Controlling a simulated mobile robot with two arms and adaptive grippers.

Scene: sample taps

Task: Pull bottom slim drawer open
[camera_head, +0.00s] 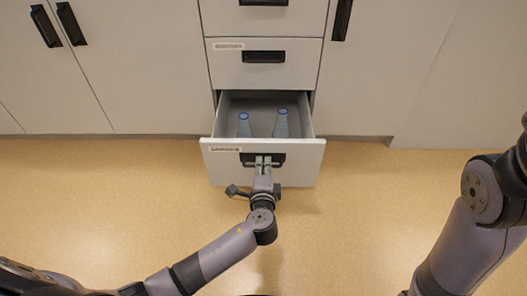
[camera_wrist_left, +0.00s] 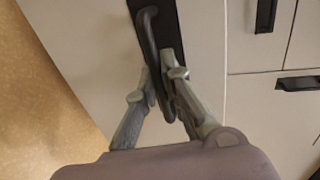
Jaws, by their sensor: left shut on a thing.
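The bottom slim drawer (camera_head: 222,170) stands pulled out from the cabinet in the head view, its inside showing from above. Its black handle (camera_head: 279,159) is on the front panel; it also shows in the left wrist view (camera_wrist_left: 147,30). My left gripper (camera_head: 263,161) is shut on this handle, with its fingers on either side of the bar in the left wrist view (camera_wrist_left: 158,88). Two bluish bottles stand inside the drawer, one at the left (camera_head: 243,125) and one at the right (camera_head: 281,124). My right arm is at the right edge; its gripper is out of view.
Above the open drawer is a closed drawer (camera_head: 225,70) with a black handle, and another closed one (camera_head: 225,18) above that. Closed cabinet doors stand left (camera_head: 140,70) and right (camera_head: 380,80). The tan floor (camera_head: 370,190) in front is clear.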

